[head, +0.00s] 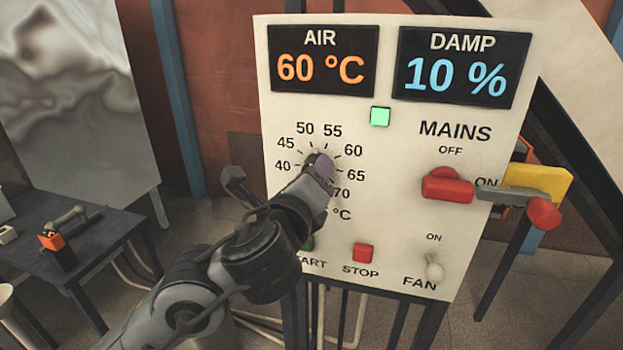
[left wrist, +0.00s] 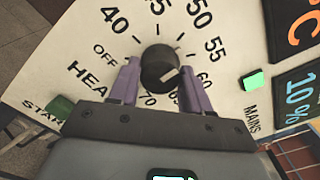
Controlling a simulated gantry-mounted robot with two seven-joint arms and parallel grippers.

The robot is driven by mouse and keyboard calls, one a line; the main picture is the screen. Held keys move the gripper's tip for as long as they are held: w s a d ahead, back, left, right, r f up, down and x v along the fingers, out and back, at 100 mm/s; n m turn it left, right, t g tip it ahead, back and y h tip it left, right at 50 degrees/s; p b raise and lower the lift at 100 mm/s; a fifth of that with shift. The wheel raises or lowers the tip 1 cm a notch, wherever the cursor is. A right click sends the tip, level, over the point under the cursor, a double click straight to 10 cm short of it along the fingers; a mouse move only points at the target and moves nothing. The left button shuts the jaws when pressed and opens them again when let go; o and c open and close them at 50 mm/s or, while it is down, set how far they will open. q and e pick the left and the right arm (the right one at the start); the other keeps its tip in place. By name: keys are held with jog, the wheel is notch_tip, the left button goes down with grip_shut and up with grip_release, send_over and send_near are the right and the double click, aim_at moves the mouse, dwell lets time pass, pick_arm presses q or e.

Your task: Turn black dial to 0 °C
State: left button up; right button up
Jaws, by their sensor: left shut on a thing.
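The black dial (left wrist: 160,66) is on the white control panel, inside a printed scale with OFF and numbers from 40 to 70; I see no 0 on it. My left gripper (left wrist: 157,84) is shut on the dial, one purple finger on each side. A pale pointer mark shows on the dial, towards the 60 side; its exact reading is unclear. In the head view my left gripper (head: 321,167) covers most of the dial and part of the scale. The AIR display (head: 322,62) reads 60 °C. My right gripper is not in view.
The panel also bears a DAMP display (head: 459,68) at 10 %, a lit green square (head: 380,116), a red MAINS handle (head: 448,188), a red STOP button (head: 362,253) and a FAN switch (head: 434,268). A dark table (head: 100,237) stands at left.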

pick_arm(q)
jog(key=shift+n+p, duration=3.45)
jog(key=shift+n, duration=9.95)
jog(key=o, duration=1.1)
jog(key=shift+c, duration=0.2)
